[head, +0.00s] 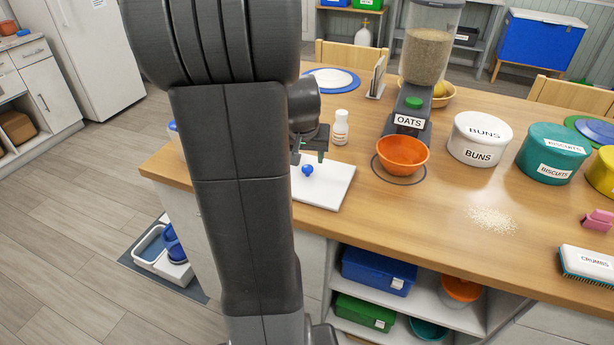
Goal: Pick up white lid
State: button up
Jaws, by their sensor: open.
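A flat white square lid (325,190) with a small round blue knob (307,170) lies near the left front edge of the wooden table. My arm hides its left part. My gripper (309,156) is open, with its fingers pointing down just above the knob. It looks empty, and I cannot tell whether the fingers are level with the knob's sides.
A small white bottle (341,127) stands close behind my gripper. An orange bowl (402,155) sits under the oats dispenser (409,105) to the right. A white buns tub (480,140) and a teal biscuits tub (553,153) stand further right.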

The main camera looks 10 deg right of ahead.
aim_at(308, 167)
jog(key=x, duration=0.5)
jog(key=shift+s, duration=0.25)
jog(key=c, duration=1.1)
jog(key=shift+r, duration=0.1)
